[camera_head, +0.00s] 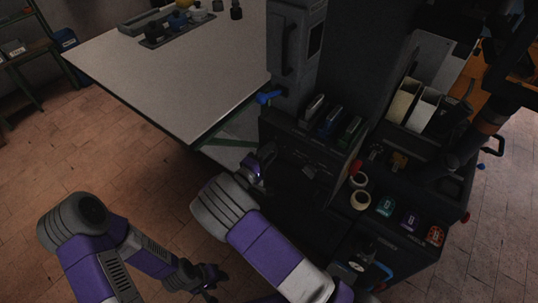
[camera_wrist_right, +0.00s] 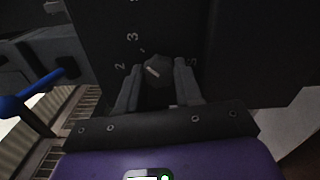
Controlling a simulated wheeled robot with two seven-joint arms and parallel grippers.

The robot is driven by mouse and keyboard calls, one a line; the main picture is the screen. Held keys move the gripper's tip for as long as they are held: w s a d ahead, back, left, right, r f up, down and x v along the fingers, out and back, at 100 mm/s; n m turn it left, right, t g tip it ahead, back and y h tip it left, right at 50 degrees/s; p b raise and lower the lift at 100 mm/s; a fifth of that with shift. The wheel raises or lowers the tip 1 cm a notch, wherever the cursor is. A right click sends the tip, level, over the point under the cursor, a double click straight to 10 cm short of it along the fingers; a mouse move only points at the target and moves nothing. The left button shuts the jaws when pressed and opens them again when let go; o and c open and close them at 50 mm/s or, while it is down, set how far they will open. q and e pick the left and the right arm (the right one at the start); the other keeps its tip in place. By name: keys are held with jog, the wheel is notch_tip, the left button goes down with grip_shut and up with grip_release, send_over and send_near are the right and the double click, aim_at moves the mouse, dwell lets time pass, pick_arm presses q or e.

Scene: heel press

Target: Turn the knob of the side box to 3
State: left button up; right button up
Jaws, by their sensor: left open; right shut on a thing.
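The knob (camera_wrist_right: 158,71) is dark with a short white pointer line and sits on the dark face of the side box (camera_wrist_right: 215,40) in the right wrist view. The numerals 2 and 3 show to its left and upper left. The pointer line slants toward the upper left; I cannot tell exactly which numeral it marks. My right gripper (camera_wrist_right: 159,76) is shut on the knob, one finger on each side. In the head view my right gripper (camera_head: 262,168) is at the machine's left side, and the knob is hidden. My left gripper (camera_head: 207,281) is open and empty, low above the floor.
A blue-ended lever (camera_head: 268,97) sticks out near my right gripper; it also shows in the right wrist view (camera_wrist_right: 20,104). A white table (camera_head: 185,75) stands behind on the left. The floor at left is clear.

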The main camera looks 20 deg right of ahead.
dwell(0.5)
jog(key=o, duration=1)
jog(key=shift+o, duration=0.2)
jog(key=shift+a, duration=0.1)
jog(key=p+v, duration=0.1)
jog(key=v, duration=0.6)
jog(key=shift+s+p, duration=0.2)
jog(key=shift+p, duration=0.15)
jog(key=shift+a, duration=0.15)
